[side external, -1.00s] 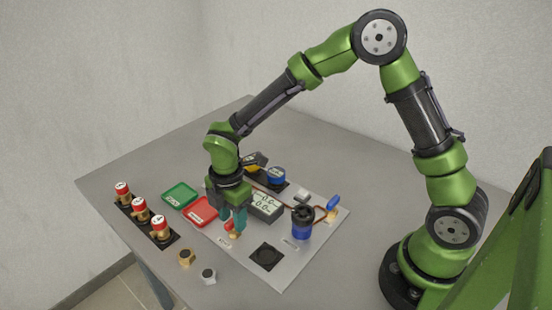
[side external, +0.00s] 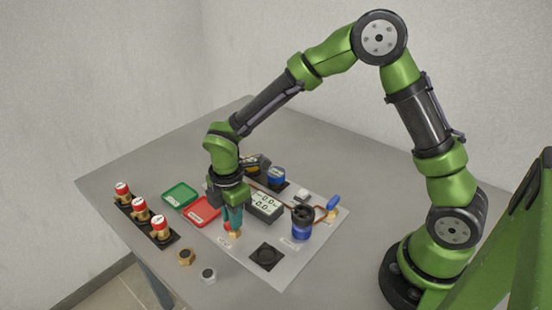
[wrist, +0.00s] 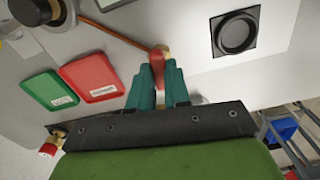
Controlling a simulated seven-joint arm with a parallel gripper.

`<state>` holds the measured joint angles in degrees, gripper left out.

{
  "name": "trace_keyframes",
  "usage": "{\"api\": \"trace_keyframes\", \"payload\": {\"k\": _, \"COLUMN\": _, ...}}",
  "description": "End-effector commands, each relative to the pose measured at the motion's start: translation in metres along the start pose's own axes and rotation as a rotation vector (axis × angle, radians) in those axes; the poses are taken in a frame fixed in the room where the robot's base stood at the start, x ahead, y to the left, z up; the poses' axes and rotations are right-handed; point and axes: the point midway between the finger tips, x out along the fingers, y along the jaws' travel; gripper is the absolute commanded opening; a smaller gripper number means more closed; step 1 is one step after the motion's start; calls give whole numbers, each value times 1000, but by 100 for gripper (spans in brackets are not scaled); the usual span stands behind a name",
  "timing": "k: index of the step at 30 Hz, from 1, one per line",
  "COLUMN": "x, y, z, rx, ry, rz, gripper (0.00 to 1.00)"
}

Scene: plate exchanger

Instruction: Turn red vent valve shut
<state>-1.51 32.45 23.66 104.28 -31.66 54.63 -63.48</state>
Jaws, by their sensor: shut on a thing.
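The red vent valve handle (wrist: 157,68) sits between the two teal fingers of my gripper (wrist: 163,80) in the wrist view. Its brass body (wrist: 165,49) shows just beyond the fingertips. In the side external view my gripper (side external: 232,222) points straight down over the front left of the grey panel, fingers closed on the red handle. The brass part of the valve (side external: 236,234) shows below the fingertips. Most of the handle is hidden by the fingers in the side view.
A red tray (side external: 203,211) and a green tray (side external: 180,195) lie left of my gripper. A rack with several red-capped brass fittings stands further left. A black square socket (side external: 267,256), a grey display box (side external: 266,205) and a blue-black cylinder (side external: 302,224) are to the right. Two loose nuts lie in front.

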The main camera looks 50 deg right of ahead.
Motion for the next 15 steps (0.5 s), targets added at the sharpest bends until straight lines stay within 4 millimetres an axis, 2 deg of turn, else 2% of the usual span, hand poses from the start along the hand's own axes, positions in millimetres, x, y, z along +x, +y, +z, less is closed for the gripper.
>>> {"api": "trace_keyframes", "payload": {"k": 15, "x": -1, "y": 0, "z": 0, "rx": 468, "ry": 1, "rz": 2, "gripper": 0}}
